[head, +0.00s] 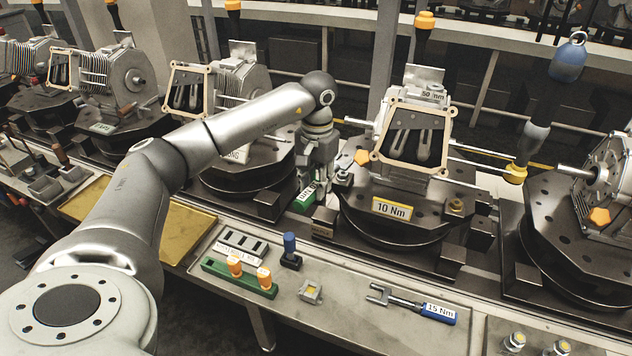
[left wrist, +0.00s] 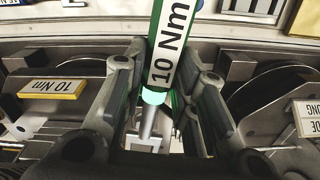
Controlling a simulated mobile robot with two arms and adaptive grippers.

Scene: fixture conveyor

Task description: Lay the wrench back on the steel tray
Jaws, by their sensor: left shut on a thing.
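My left gripper (head: 314,186) is shut on a green-handled wrench (head: 304,201). The left wrist view shows the wrench handle (left wrist: 170,50) with its "10 Nm" label between the fingers of my left gripper (left wrist: 160,98). In the head view the gripper hides much of the wrench, which is beside the middle fixture with the "10 Nm" plate (head: 392,209). The grey steel tray (head: 350,318) is nearer the front, below the gripper in the picture. A blue-handled wrench labelled "15 Nm" (head: 412,304) lies on its right part. My right gripper is out of view.
On the tray stand a green rack (head: 238,279) with orange-topped pieces, a blue-topped piece (head: 290,250) and a small metal block (head: 311,291). A yellow tray (head: 188,228) lies to the left. Fixtures on round dark bases line the conveyor behind. Bare tray surface shows around the metal block.

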